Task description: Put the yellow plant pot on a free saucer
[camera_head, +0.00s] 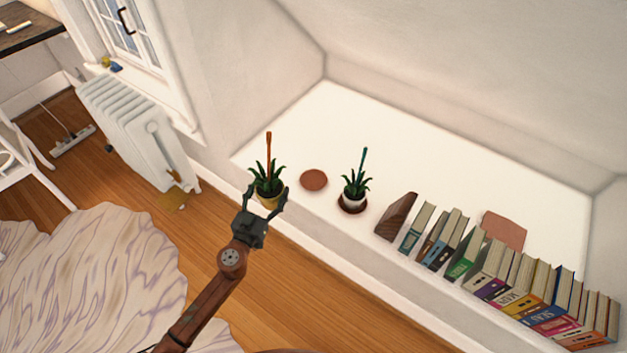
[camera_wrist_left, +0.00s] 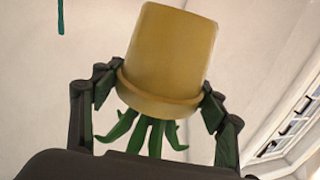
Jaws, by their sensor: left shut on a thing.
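The yellow plant pot (camera_head: 270,203) holds a spiky green plant with an orange stick. My left gripper (camera_head: 266,196) is shut on it near the left end of the white ledge. In the left wrist view the pot (camera_wrist_left: 168,50) appears upside down, with a finger on each side of its rim. I cannot tell whether its base touches the ledge. A free terracotta saucer (camera_head: 313,180) lies just right of the pot. A white pot (camera_head: 352,200) with a plant and a teal stick stands on another saucer (camera_head: 351,210). My right gripper is not in view.
A brown wedge-shaped bookend (camera_head: 396,217) and a row of books (camera_head: 540,300) fill the ledge's right front. A flat reddish item (camera_head: 504,230) lies behind them. The white ledge (camera_head: 340,125) is clear behind the saucers. A radiator (camera_head: 135,130) stands at left.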

